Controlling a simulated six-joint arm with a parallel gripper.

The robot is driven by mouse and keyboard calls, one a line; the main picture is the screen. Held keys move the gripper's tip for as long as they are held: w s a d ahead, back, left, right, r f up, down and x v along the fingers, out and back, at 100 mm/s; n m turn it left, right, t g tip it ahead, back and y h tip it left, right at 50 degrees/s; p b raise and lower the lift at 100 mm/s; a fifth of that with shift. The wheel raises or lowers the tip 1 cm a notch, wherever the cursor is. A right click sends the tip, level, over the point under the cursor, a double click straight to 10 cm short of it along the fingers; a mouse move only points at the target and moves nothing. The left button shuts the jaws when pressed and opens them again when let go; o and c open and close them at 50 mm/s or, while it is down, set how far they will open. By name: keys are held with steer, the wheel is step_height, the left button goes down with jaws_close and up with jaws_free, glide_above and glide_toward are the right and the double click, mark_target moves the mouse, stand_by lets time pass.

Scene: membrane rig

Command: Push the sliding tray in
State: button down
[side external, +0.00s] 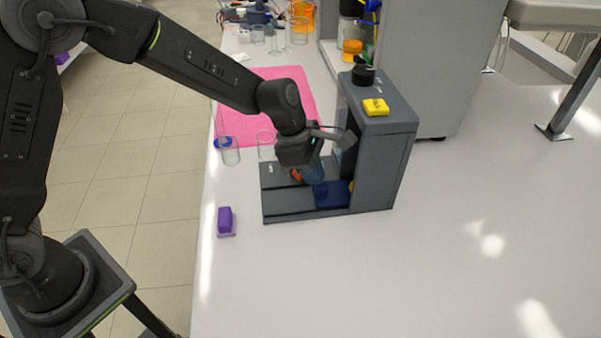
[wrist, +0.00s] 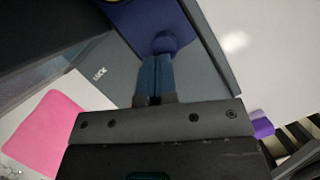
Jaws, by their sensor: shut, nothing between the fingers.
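The sliding tray (side external: 333,199) is dark blue and sits low in the grey rig's base, partly inside the rig's upright housing. It also shows at the top of the wrist view (wrist: 128,22), with a rounded blue knob (wrist: 164,42) at its near end. My gripper (side external: 316,178) is low over the base at the tray's outer end. Its fingers (wrist: 156,75) are shut and empty, with the tips right by the knob. I cannot tell whether they touch it. The tray's inner end is hidden by the housing.
The rig's housing (side external: 385,160) carries a yellow button (side external: 376,107) and a black knob (side external: 363,75) on top. A purple block (side external: 225,221) lies left of the base. Glass beakers (side external: 229,151) and a pink mat (side external: 262,100) are behind. The bench is clear in front and right.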

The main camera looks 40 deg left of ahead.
steer(key=shift+s+f, duration=0.1)
